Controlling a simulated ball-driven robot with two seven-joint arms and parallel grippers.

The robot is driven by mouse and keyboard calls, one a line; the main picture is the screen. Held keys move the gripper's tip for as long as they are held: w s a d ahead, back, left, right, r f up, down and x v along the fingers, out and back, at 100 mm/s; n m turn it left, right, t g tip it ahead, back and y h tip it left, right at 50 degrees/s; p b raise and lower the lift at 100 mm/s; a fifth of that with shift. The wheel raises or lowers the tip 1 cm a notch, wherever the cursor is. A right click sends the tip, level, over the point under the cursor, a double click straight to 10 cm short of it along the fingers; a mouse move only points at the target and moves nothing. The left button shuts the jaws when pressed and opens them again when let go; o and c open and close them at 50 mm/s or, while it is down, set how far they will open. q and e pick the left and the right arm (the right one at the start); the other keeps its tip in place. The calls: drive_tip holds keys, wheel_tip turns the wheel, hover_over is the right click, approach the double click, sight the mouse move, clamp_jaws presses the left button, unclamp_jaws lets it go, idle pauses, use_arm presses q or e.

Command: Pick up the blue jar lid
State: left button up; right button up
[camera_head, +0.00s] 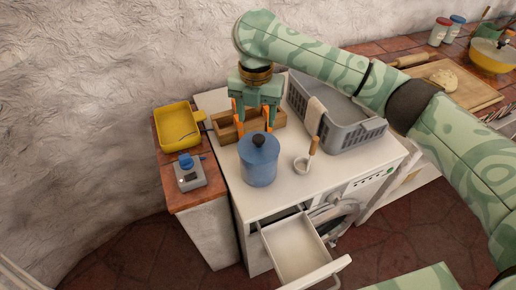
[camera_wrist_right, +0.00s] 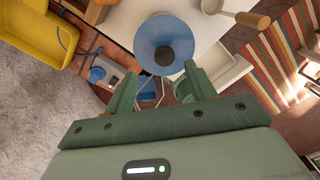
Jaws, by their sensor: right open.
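The blue jar (camera_head: 259,177) stands upright on the white counter top, with its blue lid (camera_head: 246,148) on it and a dark round knob (camera_head: 258,140) on top. In the right wrist view the blue lid (camera_wrist_right: 164,35) shows from above, just beyond the fingertips, with its knob toward the gripper. My right gripper (camera_head: 254,126) is open and empty, pointing down just behind the jar in the head view. Its fingers also show in the right wrist view (camera_wrist_right: 158,85), apart, with nothing between them gripped. My left gripper is not in view.
A wooden box (camera_head: 224,133) lies behind the jar, close to the fingers. A grey crate (camera_head: 365,137) with a cloth and a small white cup (camera_head: 301,166) with a wooden handle stand right. A yellow tray (camera_head: 177,124) is left. An open drawer (camera_head: 295,252) juts out below.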

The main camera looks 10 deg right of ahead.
sight(259, 137)
wheel_tip(259, 137, down, 3)
drive_tip(key=shift+r+b, duration=0.15)
drive_tip(key=shift+b, duration=0.2)
drive_tip(key=f+b, duration=0.1)
drive_tip(key=f, duration=0.2)
drive_tip(key=f+b, duration=0.1)
drive_tip(key=f, duration=0.1)
drive_tip(key=shift+s+d+f+b, duration=0.1)
drive_tip(key=shift+s+d+b, duration=0.1)
drive_tip(key=shift+s+b, duration=0.15)
drive_tip(key=c, duration=1.1)
drive_tip(key=shift+r, duration=0.25)
